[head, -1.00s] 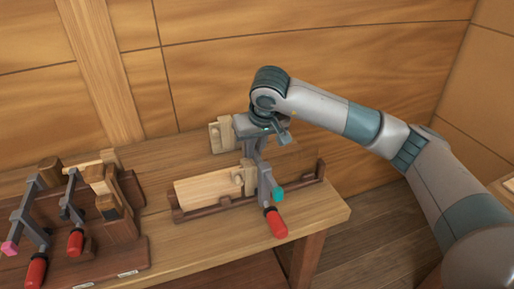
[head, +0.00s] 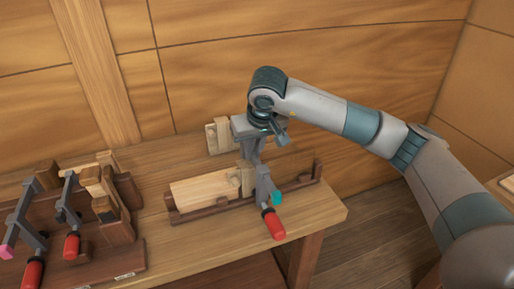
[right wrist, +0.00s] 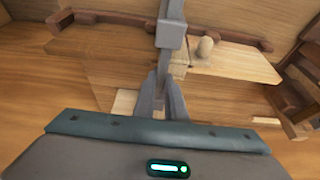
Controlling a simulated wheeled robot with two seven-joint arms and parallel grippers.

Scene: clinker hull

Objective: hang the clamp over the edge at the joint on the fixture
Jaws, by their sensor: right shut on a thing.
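My right gripper (head: 262,133) is shut on a grey bar clamp (head: 262,180) above the fixture. The clamp has a red handle (head: 273,224) and a teal end (head: 276,198), which hang at the fixture's front side. The fixture (head: 190,213) is a low dark-wood frame on the bench, holding a pale board (head: 203,189). In the right wrist view the clamp bar (right wrist: 168,32) rises between the fingers and crosses where the pale board (right wrist: 235,65) meets a browner board (right wrist: 110,50). I cannot tell whether the clamp touches the boards. My left gripper is not in view.
A dark rack (head: 118,232) on the left of the bench holds other clamps (head: 72,215) with red handles. A pale wooden block (head: 217,137) shows behind the fixture. The bench top (head: 155,220) is clear between rack and fixture. A panelled wall (head: 300,60) stands behind.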

